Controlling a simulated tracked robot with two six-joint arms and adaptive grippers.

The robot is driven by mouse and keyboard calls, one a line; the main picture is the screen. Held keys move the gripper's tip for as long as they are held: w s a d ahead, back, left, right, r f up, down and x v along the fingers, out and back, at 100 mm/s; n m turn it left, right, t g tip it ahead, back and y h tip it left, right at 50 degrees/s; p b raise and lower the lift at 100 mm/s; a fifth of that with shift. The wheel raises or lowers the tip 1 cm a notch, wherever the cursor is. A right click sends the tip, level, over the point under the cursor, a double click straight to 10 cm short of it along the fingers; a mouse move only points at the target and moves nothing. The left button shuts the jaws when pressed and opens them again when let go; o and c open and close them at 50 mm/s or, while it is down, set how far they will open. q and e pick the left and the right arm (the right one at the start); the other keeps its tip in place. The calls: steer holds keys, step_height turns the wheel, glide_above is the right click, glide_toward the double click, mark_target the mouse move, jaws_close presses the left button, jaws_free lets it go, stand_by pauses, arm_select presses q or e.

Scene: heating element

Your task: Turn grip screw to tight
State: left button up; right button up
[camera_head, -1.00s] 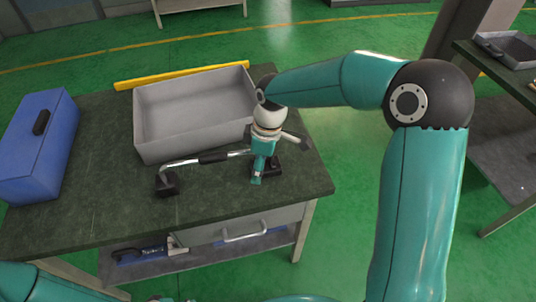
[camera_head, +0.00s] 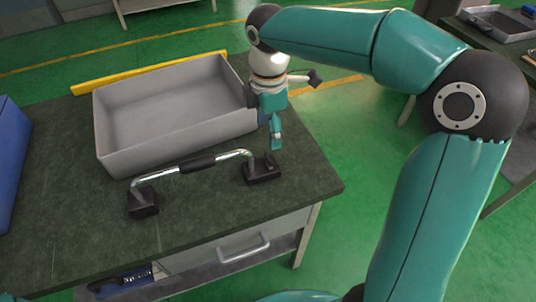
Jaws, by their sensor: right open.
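A chrome bar with a black middle sleeve (camera_head: 197,165) stands on two black feet on the dark workbench. The left foot (camera_head: 143,202) is near the bench's front. The right foot (camera_head: 262,171) has a small raised part on top, which may be the grip screw; it is too small to tell. My right gripper (camera_head: 276,143) points down just above and beside the right foot. It is open, with nothing seen between its fingers. I cannot tell whether it touches the raised part. My left gripper is not in view.
A grey open bin (camera_head: 172,112) stands behind the bar, empty. A yellow strip (camera_head: 150,72) lies along the bench's back edge. A blue box (camera_head: 10,165) is at the far left. The workbench (camera_head: 215,212) is bare in front of the bar.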

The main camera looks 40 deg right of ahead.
mark_target(268, 156)
step_height(268, 156, down, 9)
steer(key=shift+r+b, duration=0.1)
steer(key=shift+b, duration=0.35)
steer(key=c, duration=1.1)
steer(key=shift+c, duration=0.2)
